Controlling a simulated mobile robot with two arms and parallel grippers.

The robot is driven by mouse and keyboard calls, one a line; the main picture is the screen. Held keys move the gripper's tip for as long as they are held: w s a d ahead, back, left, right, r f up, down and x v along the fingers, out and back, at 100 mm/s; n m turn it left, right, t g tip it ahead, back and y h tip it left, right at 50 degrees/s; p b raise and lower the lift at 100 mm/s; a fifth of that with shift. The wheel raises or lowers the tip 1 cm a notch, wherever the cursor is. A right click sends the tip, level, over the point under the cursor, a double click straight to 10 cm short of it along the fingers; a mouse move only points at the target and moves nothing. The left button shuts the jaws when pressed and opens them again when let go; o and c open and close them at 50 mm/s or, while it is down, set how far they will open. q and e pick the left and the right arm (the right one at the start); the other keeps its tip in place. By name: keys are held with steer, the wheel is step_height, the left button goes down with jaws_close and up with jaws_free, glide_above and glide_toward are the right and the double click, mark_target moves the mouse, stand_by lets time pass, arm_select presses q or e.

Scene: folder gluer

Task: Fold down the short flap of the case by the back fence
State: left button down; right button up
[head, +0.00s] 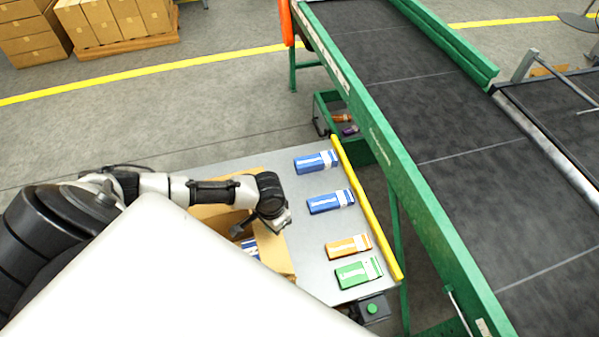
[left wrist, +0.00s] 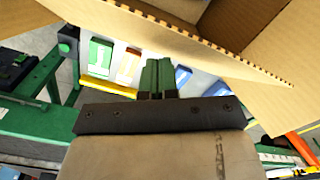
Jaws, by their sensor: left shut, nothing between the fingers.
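An open cardboard case (head: 272,255) stands on the grey table (head: 315,270), partly hidden by my left arm and my white body. Blue-and-white packs (head: 250,246) show inside it. In the left wrist view a brown cardboard flap (left wrist: 200,35) with a serrated edge crosses the top of the picture, close to my fingers. My left gripper (head: 240,229) is over the case, its fingers together and empty; they show in the left wrist view (left wrist: 158,75) just below the flap edge. I cannot tell whether they touch the flap. My right gripper is not in view.
Two blue cartons (head: 330,201), an orange carton (head: 348,245) and a green carton (head: 358,272) lie on the table. A yellow rail (head: 366,207) runs along its right edge. Beyond are a green bin (head: 358,147) and a conveyor (head: 440,120). A green button (head: 372,309) is at the front.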

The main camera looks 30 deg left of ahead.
mark_target(263, 231)
arm_select(q)
steer(key=shift+s+a+f, duration=0.4)
steer(key=shift+s+a, duration=0.35)
steer(key=shift+s, duration=0.1)
steer(key=shift+s+a+f, duration=0.15)
steer(key=shift+s+f, duration=0.1)
steer(key=shift+f, duration=0.1)
steer(key=shift+s+a+f, duration=0.5)
steer(key=shift+s, duration=0.05)
steer(key=shift+s+f, duration=0.1)
steer(key=shift+f, duration=0.2)
steer(key=shift+s+a+f+b, duration=0.3)
steer(key=shift+s+a+f, duration=0.1)
steer(key=shift+f, duration=0.2)
